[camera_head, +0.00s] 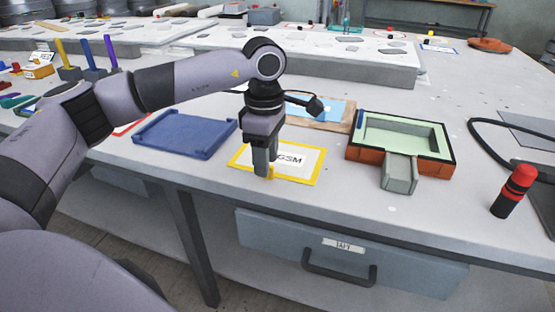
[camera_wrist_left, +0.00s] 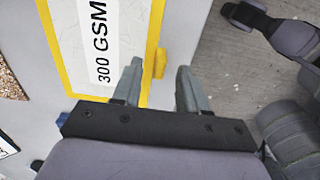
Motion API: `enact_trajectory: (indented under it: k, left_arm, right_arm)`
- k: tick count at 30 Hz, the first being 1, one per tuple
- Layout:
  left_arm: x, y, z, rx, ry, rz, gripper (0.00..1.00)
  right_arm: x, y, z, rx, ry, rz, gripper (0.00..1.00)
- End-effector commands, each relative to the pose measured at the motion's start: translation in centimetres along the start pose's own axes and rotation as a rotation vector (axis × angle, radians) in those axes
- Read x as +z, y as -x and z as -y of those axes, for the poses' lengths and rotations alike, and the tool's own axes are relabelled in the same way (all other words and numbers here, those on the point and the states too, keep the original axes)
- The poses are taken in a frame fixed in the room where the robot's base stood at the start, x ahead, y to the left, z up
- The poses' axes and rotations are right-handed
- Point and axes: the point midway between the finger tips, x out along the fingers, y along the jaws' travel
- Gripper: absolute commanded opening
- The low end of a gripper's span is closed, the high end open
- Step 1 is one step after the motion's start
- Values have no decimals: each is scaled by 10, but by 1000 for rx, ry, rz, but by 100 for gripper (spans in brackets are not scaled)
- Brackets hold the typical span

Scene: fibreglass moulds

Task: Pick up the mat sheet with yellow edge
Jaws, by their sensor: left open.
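The mat sheet with yellow edge (camera_head: 309,174) lies flat near the front edge of the table, with a white face and a label reading GSM. In the left wrist view the sheet (camera_wrist_left: 69,45) shows a 300 GSM label, and a small yellow tab (camera_wrist_left: 160,63) sticks out from its border. My left gripper (camera_head: 265,172) is over the sheet's front part, fingers pointing down. In the left wrist view its open fingers (camera_wrist_left: 160,68) appear on either side of the tab, with nothing held. Whether they touch the sheet cannot be told. My right gripper is not in view.
A blue tray (camera_head: 185,135) lies left of the sheet. A green-lined mould (camera_head: 400,170) stands to the right, and a red-and-black cylinder (camera_head: 513,190) beyond it. A board with a blue sheet (camera_head: 335,112) lies behind. A drawer (camera_head: 345,255) is below the table edge.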

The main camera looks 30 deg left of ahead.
Motion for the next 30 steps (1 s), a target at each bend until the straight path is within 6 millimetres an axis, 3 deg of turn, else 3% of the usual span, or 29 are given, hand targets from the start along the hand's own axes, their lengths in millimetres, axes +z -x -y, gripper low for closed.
enact_trajectory:
  k: [4,12,16,30]
  left_arm:
    - [-1,-17,0,0,1,0,43]
    - [0,-19,0,1,1,1,43]
    - [0,-19,0,0,1,1,0]
    - [0,-14,0,1,1,2,0]
  right_arm:
    - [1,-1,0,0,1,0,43]
    - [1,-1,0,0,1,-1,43]
    - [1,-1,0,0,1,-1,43]
    - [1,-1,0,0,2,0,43]
